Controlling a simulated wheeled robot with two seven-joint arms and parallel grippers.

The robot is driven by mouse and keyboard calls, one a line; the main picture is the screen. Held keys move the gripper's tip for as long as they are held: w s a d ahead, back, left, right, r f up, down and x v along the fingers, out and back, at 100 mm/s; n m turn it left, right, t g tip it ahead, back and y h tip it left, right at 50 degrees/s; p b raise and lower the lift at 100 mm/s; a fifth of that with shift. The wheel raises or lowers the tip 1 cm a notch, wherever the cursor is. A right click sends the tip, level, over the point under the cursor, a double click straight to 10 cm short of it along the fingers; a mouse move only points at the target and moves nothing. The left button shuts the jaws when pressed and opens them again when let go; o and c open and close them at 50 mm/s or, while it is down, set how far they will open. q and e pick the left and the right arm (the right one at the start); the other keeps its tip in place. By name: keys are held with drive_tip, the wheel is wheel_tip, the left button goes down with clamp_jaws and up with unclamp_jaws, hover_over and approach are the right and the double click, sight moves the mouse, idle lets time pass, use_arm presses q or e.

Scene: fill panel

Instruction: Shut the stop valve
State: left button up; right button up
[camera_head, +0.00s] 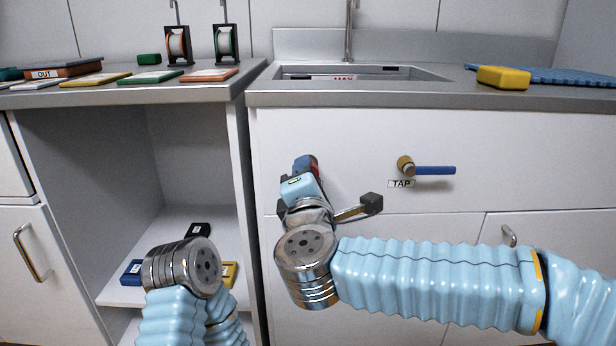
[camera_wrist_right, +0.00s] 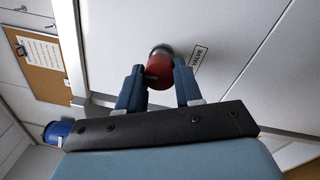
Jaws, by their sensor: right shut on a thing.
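The stop valve's red knob (camera_wrist_right: 159,69) sits on a round metal base on the white panel, beside a label whose readable part says VALVE. My right gripper (camera_wrist_right: 160,82) has its two blue fingers on either side of the knob and is shut on it. In the head view the right gripper (camera_head: 305,168) is at the panel below the sink, and only a little of the red knob (camera_head: 314,163) shows past it. My left arm is low at the left, and its gripper does not show.
A tap with a blue lever (camera_head: 435,170) and a TAP label is right of the valve. The sink (camera_head: 360,72) and a yellow sponge (camera_head: 503,77) are above. An open shelf (camera_head: 150,293) holding small boxes is at the left. The panel between valve and tap is clear.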

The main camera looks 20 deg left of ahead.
drive_tip(key=shift+f+m, duration=0.1)
drive_tip(key=shift+m, duration=0.8)
drive_tip(key=o, duration=1)
drive_tip(key=shift+o, duration=0.2)
drive_tip(key=v, duration=1.3)
drive_tip(key=shift+s, duration=0.45)
